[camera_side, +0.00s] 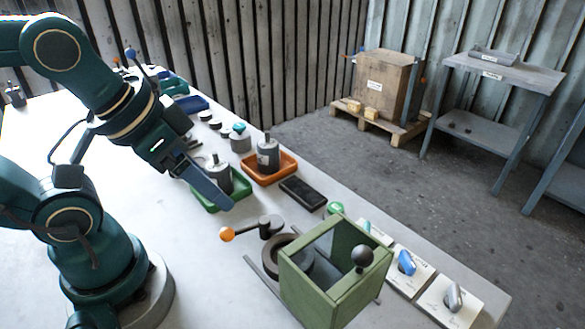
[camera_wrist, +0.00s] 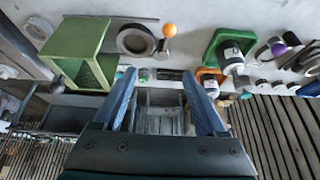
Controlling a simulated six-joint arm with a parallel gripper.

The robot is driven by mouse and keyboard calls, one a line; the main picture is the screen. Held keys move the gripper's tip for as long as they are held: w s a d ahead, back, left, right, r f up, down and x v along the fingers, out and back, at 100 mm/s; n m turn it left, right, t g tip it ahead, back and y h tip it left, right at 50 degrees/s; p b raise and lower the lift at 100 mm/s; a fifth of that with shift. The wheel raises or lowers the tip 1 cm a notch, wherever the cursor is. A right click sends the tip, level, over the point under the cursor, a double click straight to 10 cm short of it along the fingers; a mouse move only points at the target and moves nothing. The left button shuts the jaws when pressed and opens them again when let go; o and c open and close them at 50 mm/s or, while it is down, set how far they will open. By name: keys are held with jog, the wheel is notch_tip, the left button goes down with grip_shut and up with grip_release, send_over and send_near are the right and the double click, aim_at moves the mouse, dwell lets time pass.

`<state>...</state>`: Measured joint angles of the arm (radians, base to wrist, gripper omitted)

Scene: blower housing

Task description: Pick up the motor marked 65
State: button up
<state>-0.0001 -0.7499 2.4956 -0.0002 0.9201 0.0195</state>
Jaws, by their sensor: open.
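A grey cylindrical motor (camera_side: 218,174) stands upright in a green tray (camera_side: 240,190). A second grey motor (camera_side: 268,154) with a shaft on top stands in an orange tray (camera_side: 287,168). Both carry pale labels, but I cannot read which is marked 65. My gripper (camera_side: 222,198) is open and empty, with a blue finger partly in front of the green tray in the side view. Its two blue fingers are spread in the wrist view (camera_wrist: 158,76).
A green open box housing (camera_side: 307,285) with a black knob stands at the table's front. A dark ring (camera_side: 283,250), an orange-knobbed lever (camera_side: 228,234) and a black tray (camera_side: 303,193) lie nearby. Small parts line the far edge.

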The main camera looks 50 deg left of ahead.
jog(key=w+a+r, duration=0.1)
jog(key=w+r, duration=0.5)
jog(key=r, duration=0.1)
jog(key=n+g, duration=0.2)
jog(key=g, duration=0.2)
send_over(265, 144)
jog(key=f, duration=1)
jog(key=shift+s+d, duration=0.1)
jog(key=shift+s, duration=0.2)
jog(key=f, duration=0.5)
jog(key=shift+w, duration=0.3)
jog(key=shift+w+f, duration=0.2)
jog(key=shift+f, duration=1.35)
jog(key=shift+w+f, duration=0.15)
jog(key=shift+f, duration=1.4)
jog(key=shift+r, duration=0.1)
grip_shut()
